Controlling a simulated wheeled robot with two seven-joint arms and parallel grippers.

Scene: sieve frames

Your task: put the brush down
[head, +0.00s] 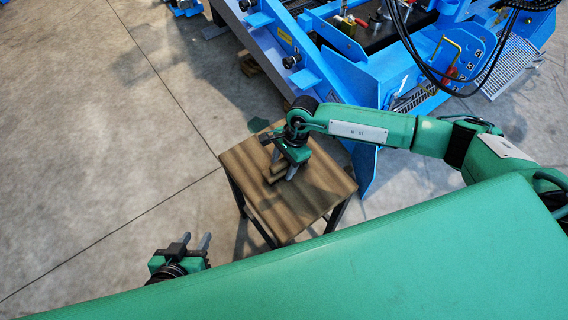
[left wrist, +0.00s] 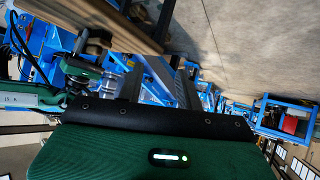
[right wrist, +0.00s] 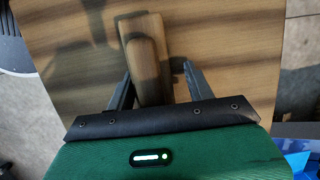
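The brush (right wrist: 146,62), a wooden block with a narrower raised handle, appears to lie on the small wooden table (head: 307,198). It also shows in the head view (head: 275,173), partly covered by my right gripper (head: 284,168). In the right wrist view the two fingers of my right gripper (right wrist: 158,90) stand apart on either side of the handle, with a gap visible on the right side. My left gripper (head: 192,242) is open and empty, off the table to its lower left.
A large blue machine frame (head: 360,75) stands close behind the table, with black hoses and a metal grating (head: 510,66) at its right. Bare concrete floor (head: 90,130) lies open to the left. The tabletop around the brush is clear.

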